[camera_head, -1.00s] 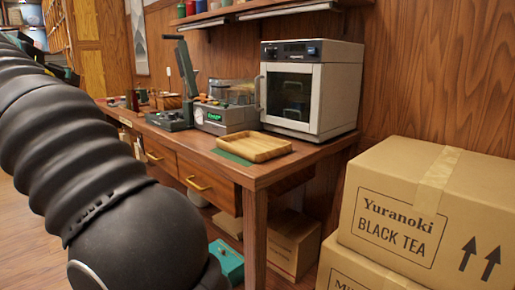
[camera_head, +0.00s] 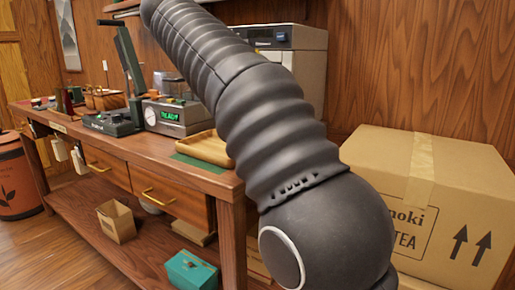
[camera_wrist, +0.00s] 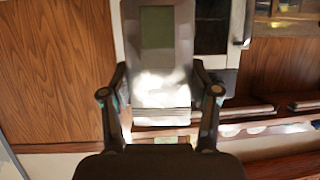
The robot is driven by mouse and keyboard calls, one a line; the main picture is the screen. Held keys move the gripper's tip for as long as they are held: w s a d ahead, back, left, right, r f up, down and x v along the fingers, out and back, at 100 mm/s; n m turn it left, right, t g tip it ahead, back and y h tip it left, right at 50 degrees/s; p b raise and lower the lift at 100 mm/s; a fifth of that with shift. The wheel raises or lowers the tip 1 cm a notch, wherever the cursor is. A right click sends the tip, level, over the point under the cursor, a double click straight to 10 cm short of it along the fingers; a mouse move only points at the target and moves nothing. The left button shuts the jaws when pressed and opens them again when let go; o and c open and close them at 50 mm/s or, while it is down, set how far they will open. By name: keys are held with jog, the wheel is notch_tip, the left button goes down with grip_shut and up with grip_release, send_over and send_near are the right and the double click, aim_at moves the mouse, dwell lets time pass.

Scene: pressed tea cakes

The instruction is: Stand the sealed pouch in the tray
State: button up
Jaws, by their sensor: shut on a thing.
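My gripper (camera_wrist: 159,96) is shut on a shiny silver pouch (camera_wrist: 158,75) with a green label panel, seen in the wrist view. The pouch extends beyond the fingers, and its lower part is bright with glare. The wooden tray (camera_head: 207,147) sits on a green mat (camera_head: 196,163) near the right end of the workbench in the head view. My arm crosses in front and hides the tray's right side. The gripper and pouch are not visible in the head view, so I cannot tell their distance from the tray.
The workbench (camera_head: 150,150) also carries a machine with a green display (camera_head: 170,116), a lever press (camera_head: 118,120) and an oven (camera_head: 290,36) partly behind my arm. A teal box (camera_head: 190,270) is on the lower shelf.

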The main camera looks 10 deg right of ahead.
jog(key=s+a+f+m+h+b, duration=0.1)
jog(key=s+a+f+b, duration=0.1)
jog(key=s+f+b, duration=0.4)
jog(key=g, duration=0.1)
send_over(220, 149)
notch_tip(220, 149, down, 6)
jog(key=shift+s+f+b, duration=0.2)
jog(key=shift+f+b, duration=0.55)
jog(key=shift+f, duration=1.1)
jog(key=shift+f, duration=0.1)
jog(key=shift+f, duration=0.15)
jog(key=o, duration=1)
jog(key=shift+c, duration=0.2)
